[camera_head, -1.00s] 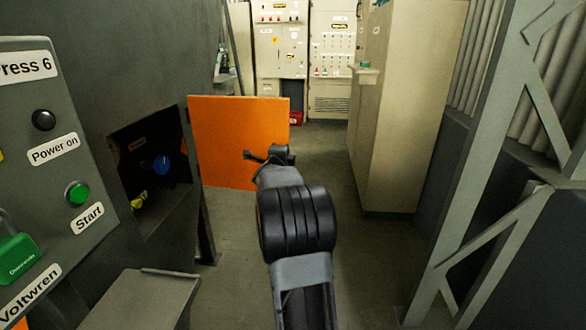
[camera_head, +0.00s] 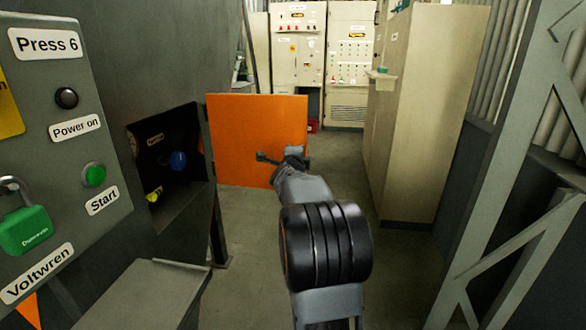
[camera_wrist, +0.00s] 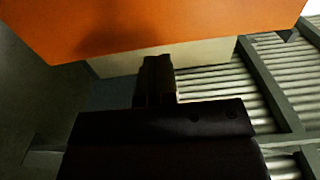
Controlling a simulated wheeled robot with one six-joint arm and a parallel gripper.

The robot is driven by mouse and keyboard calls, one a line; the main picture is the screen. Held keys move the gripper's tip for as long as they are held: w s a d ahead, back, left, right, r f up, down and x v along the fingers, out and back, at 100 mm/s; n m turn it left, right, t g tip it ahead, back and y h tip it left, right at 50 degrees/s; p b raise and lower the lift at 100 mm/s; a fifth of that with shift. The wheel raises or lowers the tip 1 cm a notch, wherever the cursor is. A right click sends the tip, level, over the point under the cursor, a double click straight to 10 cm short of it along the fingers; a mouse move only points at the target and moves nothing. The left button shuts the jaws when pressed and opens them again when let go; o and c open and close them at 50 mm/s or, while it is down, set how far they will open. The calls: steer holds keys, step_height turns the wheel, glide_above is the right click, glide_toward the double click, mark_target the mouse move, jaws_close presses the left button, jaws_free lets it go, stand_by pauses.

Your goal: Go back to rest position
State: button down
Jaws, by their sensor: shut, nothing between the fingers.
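My gripper shows in the wrist view (camera_wrist: 158,62) as a dark shape with its fingers together and nothing between them. In the head view my arm reaches forward over the aisle, and the gripper end (camera_head: 264,157) points left, in front of the open orange door (camera_head: 255,128). The orange door also fills the top of the wrist view (camera_wrist: 150,22). I cannot tell the exact gap between the gripper and the door.
At left, the Press 6 panel (camera_head: 75,225) has a green padlock (camera_head: 25,230) and a green start button (camera_head: 94,175). An open compartment holds a blue knob (camera_head: 178,160). A beige cabinet (camera_head: 430,110) and grey steel frame (camera_head: 500,180) stand right. Aisle floor (camera_head: 240,240) is clear.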

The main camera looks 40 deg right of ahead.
steer(key=v, duration=0.9)
steer(key=shift+w, duration=0.1)
steer(key=a+f+n+y+p, duration=0.2)
steer(key=a+f+n+y, duration=0.75)
steer(key=n, duration=0.25)
steer(key=s+a+n+g+y+p, duration=0.45)
steer(key=s+a+n, duration=0.3)
steer(key=a, duration=0.35)
steer(key=s+a+r+n+g+p, duration=0.3)
steer(key=s+a+r+n+p, duration=0.5)
steer(key=s+a+r+p, duration=0.1)
steer(key=shift+s+p, duration=0.75)
steer(key=shift+s, duration=0.3)
steer(key=shift+d+n+g, duration=0.15)
steer(key=shift+n+g, duration=0.1)
